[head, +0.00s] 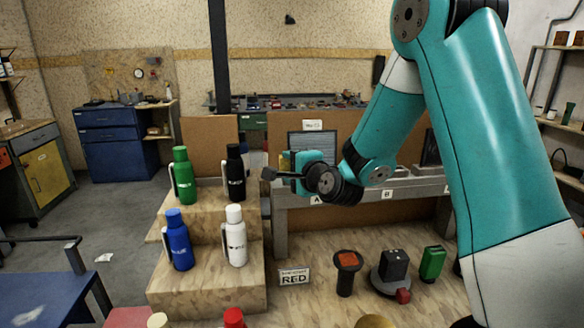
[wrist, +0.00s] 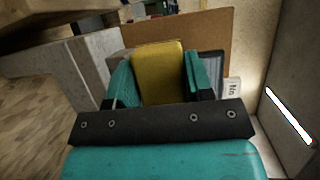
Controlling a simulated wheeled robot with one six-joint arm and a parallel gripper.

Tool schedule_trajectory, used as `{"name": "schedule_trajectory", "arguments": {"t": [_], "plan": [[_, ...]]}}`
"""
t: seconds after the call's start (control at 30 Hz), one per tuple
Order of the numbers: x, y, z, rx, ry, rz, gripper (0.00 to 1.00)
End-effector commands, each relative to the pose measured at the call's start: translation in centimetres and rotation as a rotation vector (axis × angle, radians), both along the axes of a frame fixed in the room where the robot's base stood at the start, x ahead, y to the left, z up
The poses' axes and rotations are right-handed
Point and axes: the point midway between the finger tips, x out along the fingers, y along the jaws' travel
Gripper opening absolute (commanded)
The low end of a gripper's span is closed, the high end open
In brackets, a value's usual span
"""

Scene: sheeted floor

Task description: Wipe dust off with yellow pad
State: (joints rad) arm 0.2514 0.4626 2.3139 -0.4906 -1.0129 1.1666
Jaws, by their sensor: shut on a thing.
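My gripper (head: 291,164) is raised beside the bottle steps in the head view, in front of a dark panel. In the wrist view my gripper (wrist: 157,82) is shut on a yellow pad (wrist: 158,68), which stands between its two teal fingers. In the head view the pad is mostly hidden by the gripper. I cannot tell whether the pad touches anything.
Wooden steps (head: 205,290) hold green (head: 182,176), black (head: 235,172), blue (head: 178,240) and white (head: 235,236) bottles, close left of my gripper. A grey bench rail (head: 410,188) runs behind.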

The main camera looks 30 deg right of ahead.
Motion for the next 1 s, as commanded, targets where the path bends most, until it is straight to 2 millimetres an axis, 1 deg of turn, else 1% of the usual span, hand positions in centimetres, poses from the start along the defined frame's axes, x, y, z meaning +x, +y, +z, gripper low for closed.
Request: {"name": "schedule_trajectory", "arguments": {"t": [0.47, 1.0], "plan": [[0.02, 0.01, 0.02, 0.000, -0.001, 0.000, 0.28], [0.96, -0.39, -0.12, 0.000, 0.000, 0.000, 0.28]]}}
